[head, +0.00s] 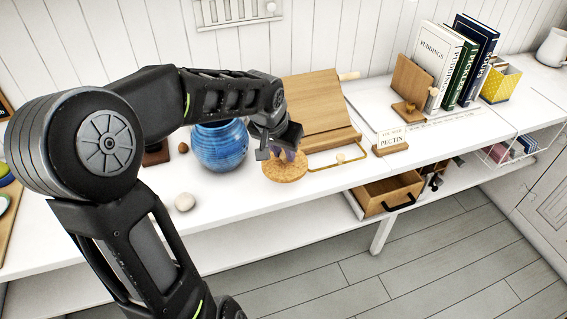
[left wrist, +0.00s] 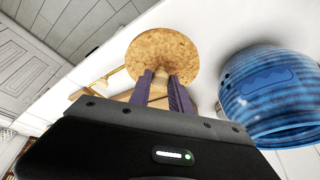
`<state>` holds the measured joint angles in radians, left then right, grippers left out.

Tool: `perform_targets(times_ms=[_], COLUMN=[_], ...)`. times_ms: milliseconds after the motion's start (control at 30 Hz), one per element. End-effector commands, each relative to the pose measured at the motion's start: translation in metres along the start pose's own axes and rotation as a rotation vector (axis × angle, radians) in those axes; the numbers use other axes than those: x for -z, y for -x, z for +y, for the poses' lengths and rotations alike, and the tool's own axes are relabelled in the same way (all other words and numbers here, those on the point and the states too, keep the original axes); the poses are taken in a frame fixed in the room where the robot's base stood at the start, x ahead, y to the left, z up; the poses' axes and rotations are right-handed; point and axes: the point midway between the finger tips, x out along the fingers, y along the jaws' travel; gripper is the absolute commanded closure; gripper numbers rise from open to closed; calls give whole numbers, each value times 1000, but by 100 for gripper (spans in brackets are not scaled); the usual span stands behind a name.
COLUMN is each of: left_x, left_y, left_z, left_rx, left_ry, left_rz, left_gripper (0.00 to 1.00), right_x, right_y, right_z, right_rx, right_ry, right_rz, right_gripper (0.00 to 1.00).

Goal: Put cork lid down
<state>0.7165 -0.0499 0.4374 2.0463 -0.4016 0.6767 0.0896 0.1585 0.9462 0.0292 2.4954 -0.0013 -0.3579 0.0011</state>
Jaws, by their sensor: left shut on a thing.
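The cork lid (head: 284,170) is a round, speckled tan disc below my left gripper (head: 286,154), near the front of the white counter. In the left wrist view the cork lid (left wrist: 168,48) lies just beyond the purple fingers of my left gripper (left wrist: 160,88). The fingers are shut on its middle part, which they mostly hide. I cannot tell whether the disc touches the counter. The blue ribbed jar (head: 219,146) stands just left of the lid, and it also shows at the right of the left wrist view (left wrist: 270,98). My right gripper is not in view.
A wooden stand (head: 314,100) with a brass rail is behind and right of the lid. A pale round stone (head: 185,202) lies left near the counter's front edge. A small "Pectin" card (head: 391,138) stands to the right.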

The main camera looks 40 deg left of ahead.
Motion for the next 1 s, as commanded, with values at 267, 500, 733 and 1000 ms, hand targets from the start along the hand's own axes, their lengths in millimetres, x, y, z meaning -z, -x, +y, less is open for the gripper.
perform_targets(times_ms=[267, 500, 733, 1000], left_x=[-17, -17, -18, -18], left_y=[-38, -39, -42, -42], left_z=[0, 0, 0, 0], left_rx=[-2, -1, -1, -1], left_ry=[1, 1, 1, 1], left_rz=[-4, 0, -1, -1], left_gripper=[100, 100, 73, 55], right_x=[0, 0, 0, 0], right_y=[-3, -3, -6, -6], right_z=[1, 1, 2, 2], right_rx=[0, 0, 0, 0], right_ry=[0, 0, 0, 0], right_rz=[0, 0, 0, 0], right_gripper=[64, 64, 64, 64])
